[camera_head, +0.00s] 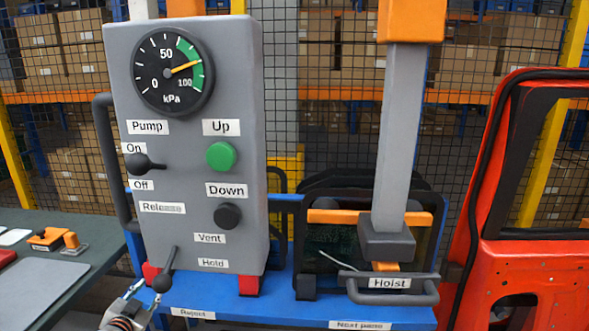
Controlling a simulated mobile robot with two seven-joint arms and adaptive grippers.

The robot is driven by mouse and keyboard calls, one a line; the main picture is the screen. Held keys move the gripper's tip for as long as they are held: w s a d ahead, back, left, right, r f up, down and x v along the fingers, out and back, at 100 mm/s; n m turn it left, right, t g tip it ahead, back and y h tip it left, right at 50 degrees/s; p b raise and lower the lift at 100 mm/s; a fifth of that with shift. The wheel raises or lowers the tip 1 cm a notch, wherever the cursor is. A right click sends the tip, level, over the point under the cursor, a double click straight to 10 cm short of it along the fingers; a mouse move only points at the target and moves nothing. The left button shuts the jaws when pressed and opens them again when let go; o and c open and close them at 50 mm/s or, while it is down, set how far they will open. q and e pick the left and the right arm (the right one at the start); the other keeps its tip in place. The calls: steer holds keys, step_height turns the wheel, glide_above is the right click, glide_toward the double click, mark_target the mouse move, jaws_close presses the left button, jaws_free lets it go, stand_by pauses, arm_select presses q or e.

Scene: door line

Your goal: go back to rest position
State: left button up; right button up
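A gripper of mine (137,289), taken as the left from its place at the lower left, shows only in part at the bottom edge. My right gripper is out of view.
The gauge (172,72) needle is in the green band. The box has a green Up button (221,156) and a black Down button (228,216). The hoist handle (390,298) is to the right, before dark glass panes. A red door (520,190) stands far right, a dark table (60,285) left.

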arm_select(q)
steer(key=s+d+f+g+h, duration=0.1)
steer(key=s+d+f, duration=0.4)
steer(key=s, duration=0.7)
steer(key=s+d+f+g+h, duration=0.1)
steer(key=s+d+f+g, duration=0.1)
steer(key=s+d+f, duration=0.4)
steer(key=s+d+f+g+h, duration=0.1)
steer(key=s+d+f, duration=0.4)
steer(key=s+d, duration=0.6)
steer(key=s+h, duration=0.1)
steer(key=s, duration=0.7)
steer(key=shift+s+d+f, duration=0.15)
steer(key=shift+d+f, duration=0.05)
steer(key=shift+d, duration=0.2)
